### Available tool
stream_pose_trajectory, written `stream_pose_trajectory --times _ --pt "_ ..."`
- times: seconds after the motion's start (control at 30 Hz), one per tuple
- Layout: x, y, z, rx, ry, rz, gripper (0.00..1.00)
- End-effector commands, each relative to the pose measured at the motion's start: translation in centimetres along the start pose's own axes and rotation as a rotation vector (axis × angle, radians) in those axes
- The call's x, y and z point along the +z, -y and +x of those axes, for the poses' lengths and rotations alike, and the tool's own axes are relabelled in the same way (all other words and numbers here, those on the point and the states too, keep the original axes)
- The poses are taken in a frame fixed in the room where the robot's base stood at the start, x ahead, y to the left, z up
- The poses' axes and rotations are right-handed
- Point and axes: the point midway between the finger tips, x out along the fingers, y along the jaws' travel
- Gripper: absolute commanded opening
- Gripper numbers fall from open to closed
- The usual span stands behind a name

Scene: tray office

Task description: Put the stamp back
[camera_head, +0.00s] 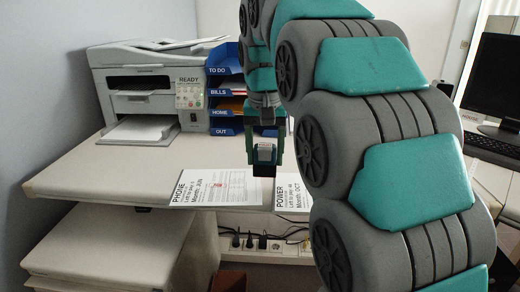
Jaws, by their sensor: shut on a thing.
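The phone paper (216,188) lies at the desk's front edge, left of my gripper, and bears a small red mark. The power paper (291,193) lies to the right, partly hidden behind my arm. No holder for the stamp can be made out.
A printer (146,82) stands at the back left of the desk (110,168). Blue letter trays (225,131), labelled TO DO, BILLS, HOME and OUT, stand beside it. A monitor (493,75) and keyboard (493,146) are at right. My arm hides the desk's right part; its left middle is clear.

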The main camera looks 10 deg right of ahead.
Motion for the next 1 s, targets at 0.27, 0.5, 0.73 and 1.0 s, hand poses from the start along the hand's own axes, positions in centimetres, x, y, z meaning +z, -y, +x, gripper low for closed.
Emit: stream_pose_trajectory --times 0.27,0.5,0.73,1.0 --pt "-4.8 0.4 1.1 -0.001 0.002 0.0 0.29" --pt "-8.4 0.7 1.8 0.0 0.003 0.001 0.29" --pt "-11.1 0.9 2.4 -0.001 -0.001 0.0 0.29" --pt "-11.6 0.9 2.9 0.0 0.001 0.0 0.29"
